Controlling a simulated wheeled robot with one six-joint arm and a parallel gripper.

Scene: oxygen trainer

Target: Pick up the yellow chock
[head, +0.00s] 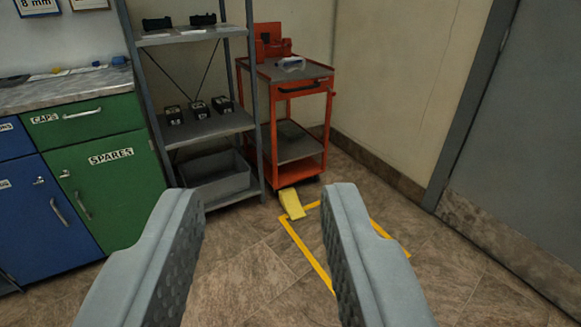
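The yellow chock (291,204) is a small wedge lying on the tiled floor, just in front of the red cart. It sits at the back left corner of a yellow outline taped on the floor. My gripper (258,205) is open, with its two grey ridged fingers wide apart in the foreground. Nothing is between the fingers. The chock shows beyond them, some distance away, in the gap towards the right finger.
The red cart (300,172) stands behind the chock with goggles (291,64) on top. A grey shelf rack (207,130) is left of it, then green (100,170) and blue (47,220) cabinets. A grey door (530,140) is at right. The floor between is clear.

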